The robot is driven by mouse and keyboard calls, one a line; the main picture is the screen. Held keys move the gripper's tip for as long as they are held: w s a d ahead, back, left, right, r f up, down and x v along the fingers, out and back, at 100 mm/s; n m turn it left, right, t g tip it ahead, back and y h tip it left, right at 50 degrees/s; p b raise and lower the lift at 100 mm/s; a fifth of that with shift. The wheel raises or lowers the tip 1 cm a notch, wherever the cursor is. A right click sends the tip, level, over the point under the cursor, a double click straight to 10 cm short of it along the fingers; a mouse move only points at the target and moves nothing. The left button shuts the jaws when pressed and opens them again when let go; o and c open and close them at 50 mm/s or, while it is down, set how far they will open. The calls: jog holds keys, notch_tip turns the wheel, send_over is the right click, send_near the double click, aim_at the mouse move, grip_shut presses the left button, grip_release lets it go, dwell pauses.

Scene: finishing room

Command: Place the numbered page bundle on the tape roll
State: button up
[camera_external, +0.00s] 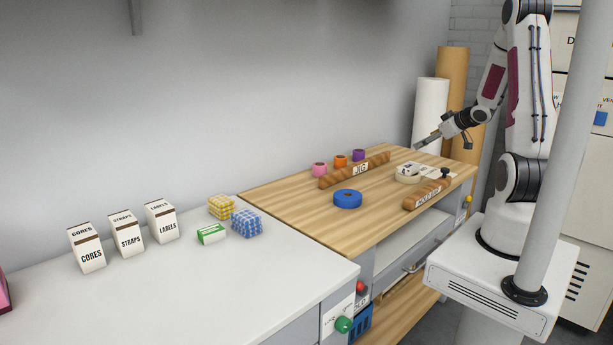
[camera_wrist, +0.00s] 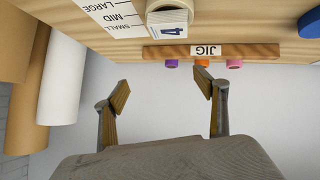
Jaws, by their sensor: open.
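In the wrist view, the bundle (camera_wrist: 170,30) bears a "4" and lies near the top edge. The likely tape roll is a blue ring (camera_external: 347,199) lying flat nearer the bench's front. Part of this blue ring (camera_wrist: 311,22) shows at the wrist view's right edge. My gripper (camera_external: 419,145) is above the far part of the bench, apart from both. In the wrist view, my gripper (camera_wrist: 161,91) is open, with nothing between its fingers.
A wooden JIG bar (camera_external: 355,170) lies behind the blue ring, with small pink, orange and purple rolls behind it. Another labelled bar (camera_external: 426,195) lies near the front edge. A size card (camera_wrist: 110,15) lies beside the bundle. Tall paper rolls (camera_external: 431,115) stand behind the bench.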

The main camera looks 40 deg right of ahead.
jog(key=s+a+r+m+g+h, duration=0.1)
jog(key=s+a+r+g+h, duration=0.15)
jog(key=a+r, duration=1)
jog(key=s+a+g+y, duration=0.1)
jog(key=s+a+y, duration=0.1)
jog(key=s+a, duration=0.6)
jog(key=s+a+g+y, duration=0.1)
jog(key=s+a+y, duration=0.2)
jog(key=s+a, duration=0.6)
jog(key=a, duration=0.5)
jog(key=shift+s+n, duration=0.15)
jog(key=shift+n, duration=0.25)
